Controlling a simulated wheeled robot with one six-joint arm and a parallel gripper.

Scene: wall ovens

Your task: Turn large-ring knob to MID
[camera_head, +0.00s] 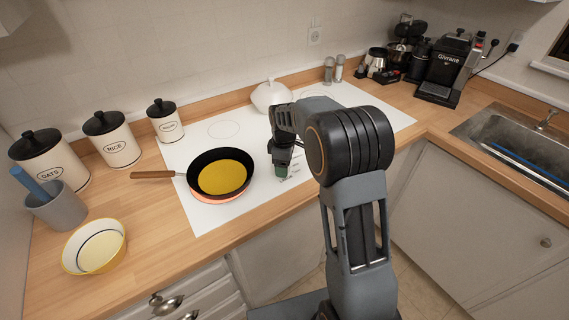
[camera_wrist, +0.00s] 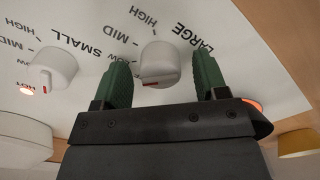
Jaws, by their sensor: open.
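The large-ring knob (camera_wrist: 159,62) is a white round knob beside the word LARGE in the wrist view. A red mark shows on its edge nearest my gripper. MID and HIGH are printed around it, and LOW is partly hidden by a finger. My gripper (camera_wrist: 163,74) is open, with one green finger on each side of the knob; I cannot tell whether either touches it. In the head view, my gripper (camera_head: 281,172) is low over the white cooktop (camera_head: 192,205), right of the pan, and the knob is hidden.
A second white knob (camera_wrist: 52,68) marked SMALL, with a lit HOT lamp (camera_wrist: 26,90), lies to the left. A black pan (camera_head: 220,174) with yellow contents sits over a glowing ring. A white lidded pot (camera_head: 271,97) stands behind. A bowl (camera_head: 94,247) and canisters are left.

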